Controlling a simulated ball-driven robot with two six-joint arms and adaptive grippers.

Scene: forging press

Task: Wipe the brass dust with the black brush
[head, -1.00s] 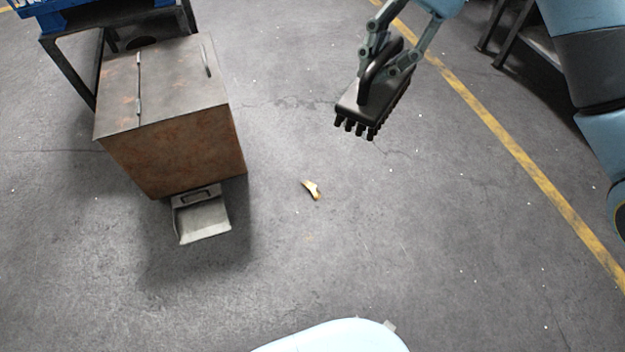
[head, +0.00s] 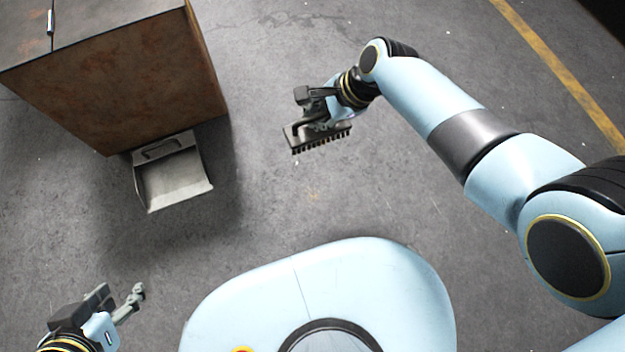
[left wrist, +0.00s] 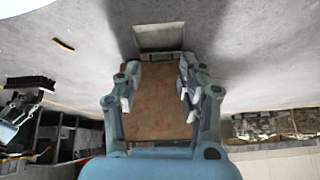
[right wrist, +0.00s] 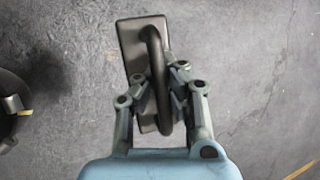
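The black brush (head: 310,142) has a dark flat back, a loop handle and bristles facing down. My right gripper (head: 318,122) is shut on its handle, which the right wrist view also shows (right wrist: 157,75). The brass dust shows in the left wrist view as a small tan-gold strip (left wrist: 64,45) on the floor, apart from the brush (left wrist: 30,83).
A grey dustpan (head: 178,180) lies on the floor against a rusty metal box (head: 120,80) at the left. The floor between dustpan and brush is clear. A faint tan stain (head: 313,195) marks the floor below the brush. A yellow floor line (head: 570,75) runs at the right.

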